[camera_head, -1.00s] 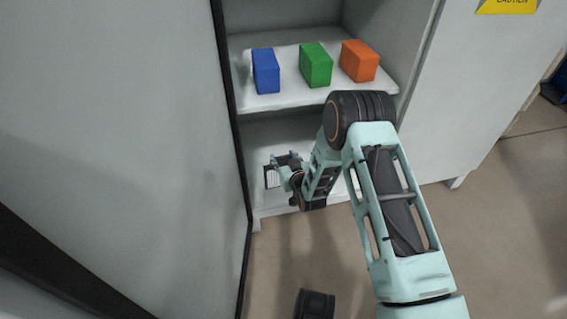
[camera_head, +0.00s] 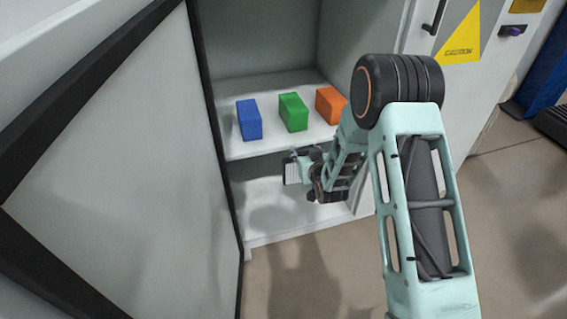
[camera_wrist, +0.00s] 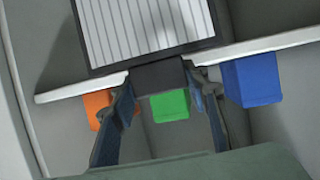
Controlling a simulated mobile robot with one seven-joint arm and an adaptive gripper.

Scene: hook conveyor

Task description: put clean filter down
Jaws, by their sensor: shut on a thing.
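The clean filter is a white pleated panel in a dark frame. In the wrist view the filter (camera_wrist: 150,25) fills the top middle, and its dark block sits between the fingers of my gripper (camera_wrist: 162,77). My gripper is shut on that block. In the head view the filter (camera_head: 292,173) is small and pale, in front of the open cabinet, just below the upper shelf's front edge in the picture. My gripper (camera_head: 303,164) is to its right, partly hidden by its own links. I cannot tell how far the filter is from the shelf.
The upper shelf (camera_head: 240,150) bears a blue block (camera_head: 249,120), a green block (camera_head: 293,112) and an orange block (camera_head: 330,104). The lower shelf (camera_head: 270,222) looks empty where visible. An open door (camera_head: 120,190) stands at left. A cabinet front with a caution sign (camera_head: 462,40) is at right.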

